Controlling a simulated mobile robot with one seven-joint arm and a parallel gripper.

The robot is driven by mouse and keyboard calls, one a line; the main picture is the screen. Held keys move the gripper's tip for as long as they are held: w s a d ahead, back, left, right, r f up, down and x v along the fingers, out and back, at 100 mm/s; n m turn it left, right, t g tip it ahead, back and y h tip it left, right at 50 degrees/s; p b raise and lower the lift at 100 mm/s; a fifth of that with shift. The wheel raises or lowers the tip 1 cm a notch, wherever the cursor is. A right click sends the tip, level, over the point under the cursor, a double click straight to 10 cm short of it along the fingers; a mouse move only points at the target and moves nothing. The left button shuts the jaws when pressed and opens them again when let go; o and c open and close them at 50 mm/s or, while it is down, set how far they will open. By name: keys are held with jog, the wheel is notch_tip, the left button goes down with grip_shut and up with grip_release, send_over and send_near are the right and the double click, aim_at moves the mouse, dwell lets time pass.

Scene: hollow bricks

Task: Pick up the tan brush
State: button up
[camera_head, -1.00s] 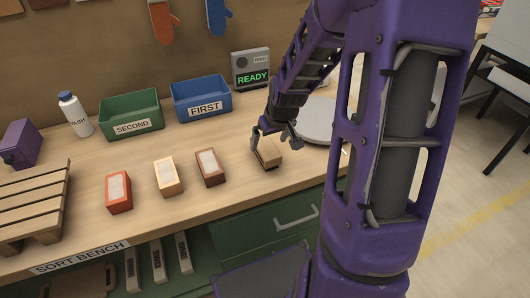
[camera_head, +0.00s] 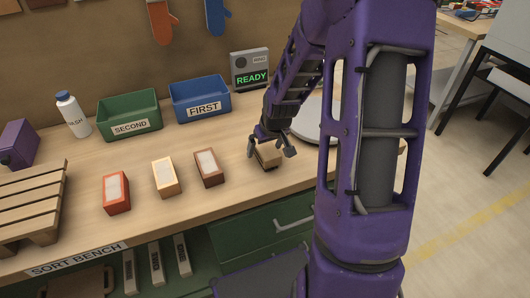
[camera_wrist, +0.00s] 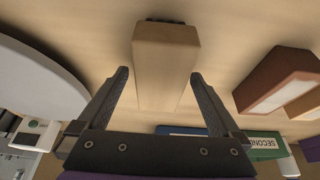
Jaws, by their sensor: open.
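The tan brush (camera_head: 268,157) lies on the bench, to the right of the brown brick, with a tan block-shaped back and a dark underside. In the wrist view the brush (camera_wrist: 166,62) reaches down between the two fingers, with gaps at both sides near the tips. My gripper (camera_head: 268,150) is open, its fingers on either side of the brush. Contact with the brush cannot be made out. Part of the brush is hidden behind my gripper in the head view.
Behind are a green bin marked SECOND (camera_head: 131,128) and a blue bin marked FIRST (camera_head: 203,110). A grey round plate (camera_head: 316,121) is at the right, partly hidden by my arm.

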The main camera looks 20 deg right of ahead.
aim_at(264, 146)
jog(key=shift+f, duration=0.1)
jog(key=c, duration=1.5)
notch_tip(264, 146, up, 11)
jog(key=shift+f+p, duration=0.2)
jog(key=shift+p, duration=0.8)
jog(key=o, duration=0.8)
jog(key=c, duration=0.5)
jog(key=shift+c, duration=0.2)
jog(key=shift+a, duration=0.15)
